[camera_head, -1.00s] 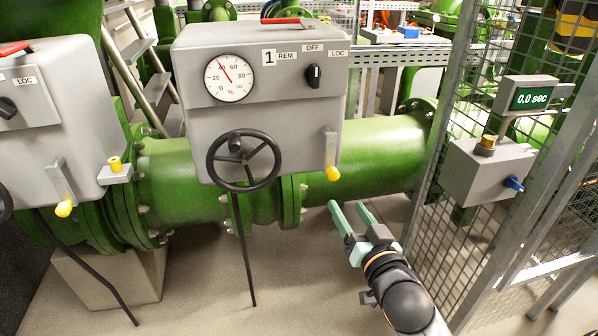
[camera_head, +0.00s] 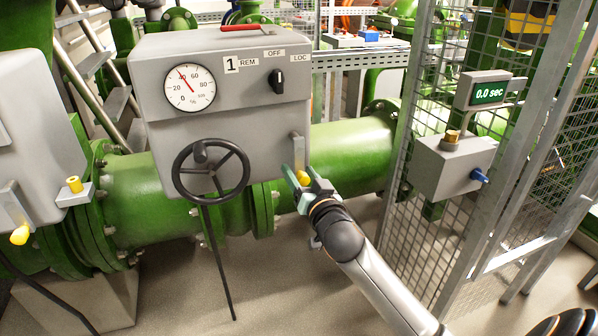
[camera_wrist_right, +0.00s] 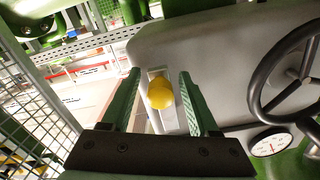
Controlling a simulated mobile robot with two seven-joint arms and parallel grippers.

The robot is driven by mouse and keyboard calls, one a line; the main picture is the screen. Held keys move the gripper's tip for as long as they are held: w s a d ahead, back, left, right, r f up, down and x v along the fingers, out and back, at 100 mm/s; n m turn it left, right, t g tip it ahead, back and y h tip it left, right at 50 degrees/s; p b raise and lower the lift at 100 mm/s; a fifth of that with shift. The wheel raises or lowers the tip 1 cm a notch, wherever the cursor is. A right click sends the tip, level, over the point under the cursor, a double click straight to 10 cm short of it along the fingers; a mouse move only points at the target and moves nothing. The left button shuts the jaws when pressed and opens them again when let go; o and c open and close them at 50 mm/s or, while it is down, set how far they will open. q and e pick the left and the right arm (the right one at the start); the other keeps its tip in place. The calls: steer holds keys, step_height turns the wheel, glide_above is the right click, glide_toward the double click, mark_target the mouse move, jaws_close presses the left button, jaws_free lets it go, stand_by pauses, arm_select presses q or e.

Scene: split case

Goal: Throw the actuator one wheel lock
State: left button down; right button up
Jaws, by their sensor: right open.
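The actuator one housing (camera_head: 220,85) is a grey box marked "1", with a dial gauge (camera_head: 190,88), a black selector knob (camera_head: 277,80) and a black handwheel (camera_head: 211,170). Its wheel lock is a grey lever (camera_head: 298,148) with a yellow knob (camera_head: 303,178) at the lower right, the knob hanging at the bottom. My right gripper (camera_head: 296,176) is at the lever, its green fingers pointing at the housing. In the right wrist view the open fingers (camera_wrist_right: 160,95) stand on either side of the yellow knob (camera_wrist_right: 160,93), with gaps visible. My left gripper is not in view.
A second grey actuator (camera_head: 35,135) with its own yellow-tipped lever (camera_head: 19,234) stands at the left. Green pipe (camera_head: 350,155) runs behind.

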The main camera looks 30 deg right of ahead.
steer(key=shift+w+d, duration=0.1)
steer(key=shift+w, duration=0.4)
jaws_close()
stand_by(1.2)
